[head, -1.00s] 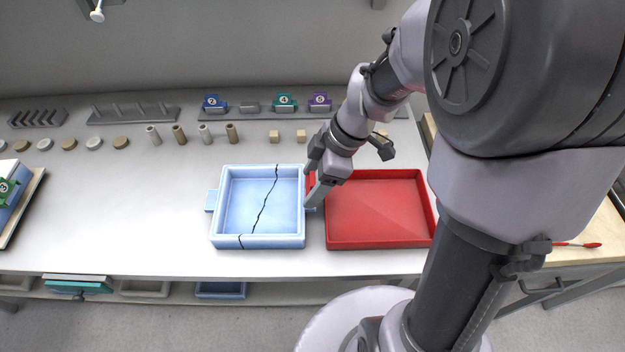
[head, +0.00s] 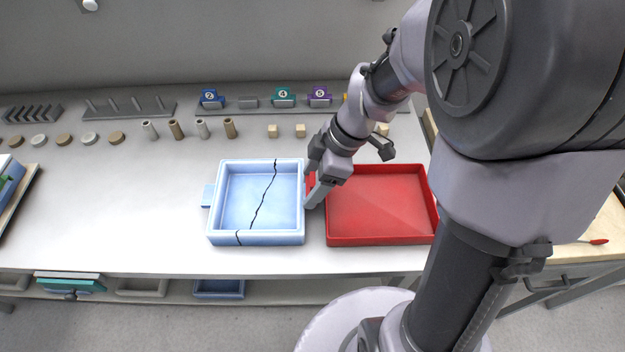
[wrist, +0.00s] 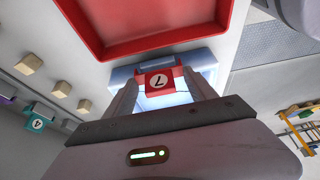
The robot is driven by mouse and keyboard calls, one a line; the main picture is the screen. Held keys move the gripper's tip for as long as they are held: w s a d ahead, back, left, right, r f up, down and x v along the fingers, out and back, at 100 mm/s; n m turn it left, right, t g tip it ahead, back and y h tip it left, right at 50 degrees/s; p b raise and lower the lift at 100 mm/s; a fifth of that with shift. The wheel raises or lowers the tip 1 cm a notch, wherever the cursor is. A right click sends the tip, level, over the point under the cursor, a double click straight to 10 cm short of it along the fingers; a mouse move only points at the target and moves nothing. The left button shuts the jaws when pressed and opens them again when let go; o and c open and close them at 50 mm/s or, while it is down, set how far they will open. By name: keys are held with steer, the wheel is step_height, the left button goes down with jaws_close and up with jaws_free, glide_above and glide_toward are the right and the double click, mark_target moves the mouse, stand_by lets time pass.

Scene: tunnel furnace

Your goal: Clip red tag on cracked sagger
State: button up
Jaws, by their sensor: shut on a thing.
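The cracked sagger (head: 235,200) is a light blue square tray with a dark crack from its back rim to its front rim. My gripper (head: 312,190) is at its right side, between it and the red tray. My gripper (wrist: 160,88) is shut on the red tag (wrist: 160,80), which bears a white digit like a 7. The tag (head: 310,182) shows only as a red sliver in the head view. In the wrist view the tag is at the sagger's pale blue edge (wrist: 122,74); I cannot tell whether it is seated there.
The red tray (head: 380,236) stands close to the right. Behind are a rack with numbered clips (head: 283,97), small wooden cubes (head: 273,131), several cylinders (head: 176,130) and discs. The tabletop left of the sagger (head: 110,205) is clear.

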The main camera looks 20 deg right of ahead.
steer(key=shift+f+b, duration=0.6)
steer(key=shift+s+f+b, duration=0.3)
steer(key=shift+f+b, duration=0.05)
steer(key=shift+f, duration=0.1)
steer(key=o, duration=1.4)
steer(key=p+v, duration=0.8)
steer(key=v, duration=1)
steer(key=shift+w+r, duration=0.2)
steer(key=shift+w, duration=0.05)
steer(key=shift+a, duration=0.1)
